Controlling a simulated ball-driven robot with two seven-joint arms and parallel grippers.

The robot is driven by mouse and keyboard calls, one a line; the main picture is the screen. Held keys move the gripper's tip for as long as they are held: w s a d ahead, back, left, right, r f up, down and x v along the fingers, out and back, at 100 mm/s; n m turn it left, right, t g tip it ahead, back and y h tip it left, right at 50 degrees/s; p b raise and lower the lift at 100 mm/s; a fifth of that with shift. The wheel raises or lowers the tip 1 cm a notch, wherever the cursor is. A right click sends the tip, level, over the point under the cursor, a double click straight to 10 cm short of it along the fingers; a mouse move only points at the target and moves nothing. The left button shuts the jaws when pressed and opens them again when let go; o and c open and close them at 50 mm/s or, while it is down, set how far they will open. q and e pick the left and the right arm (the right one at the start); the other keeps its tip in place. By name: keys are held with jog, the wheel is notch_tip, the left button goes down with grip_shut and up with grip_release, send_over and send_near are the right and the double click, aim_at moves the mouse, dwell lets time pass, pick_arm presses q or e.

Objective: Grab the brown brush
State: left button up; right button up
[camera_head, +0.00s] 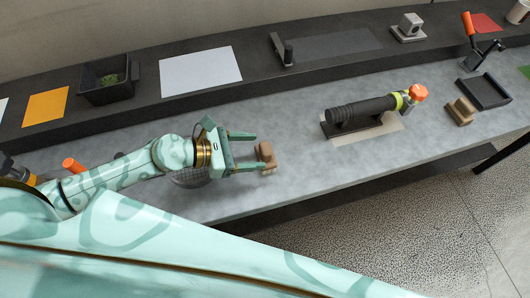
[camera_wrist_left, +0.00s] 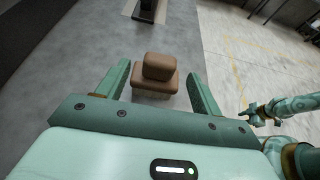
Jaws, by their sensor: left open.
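The brown brush (camera_head: 266,154) stands on the grey bench near its front edge. In the left wrist view the brush (camera_wrist_left: 158,80) shows as a brown block on a wider base. My left gripper (camera_head: 256,151) is open, with its fingers pointing right at the brush. In the left wrist view the brush lies between the two fingers of this gripper (camera_wrist_left: 158,71), with visible gaps on both sides. My right gripper (camera_wrist_left: 246,114) shows small at the right of the wrist view, away from the brush; its jaws are too small to read.
A black ribbed cylinder with an orange cap (camera_head: 366,110) lies to the right on the bench. Another brown block (camera_head: 460,111) and a black tray (camera_head: 485,92) are farther right. A dark bin (camera_head: 106,87) stands on the raised back shelf. The bench between brush and cylinder is clear.

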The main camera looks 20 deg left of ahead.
pick_arm(q)
jog(key=x, duration=0.6)
jog(key=shift+w+d+r, duration=0.1)
jog(key=shift+d+r, duration=0.05)
jog(key=c, duration=1.1)
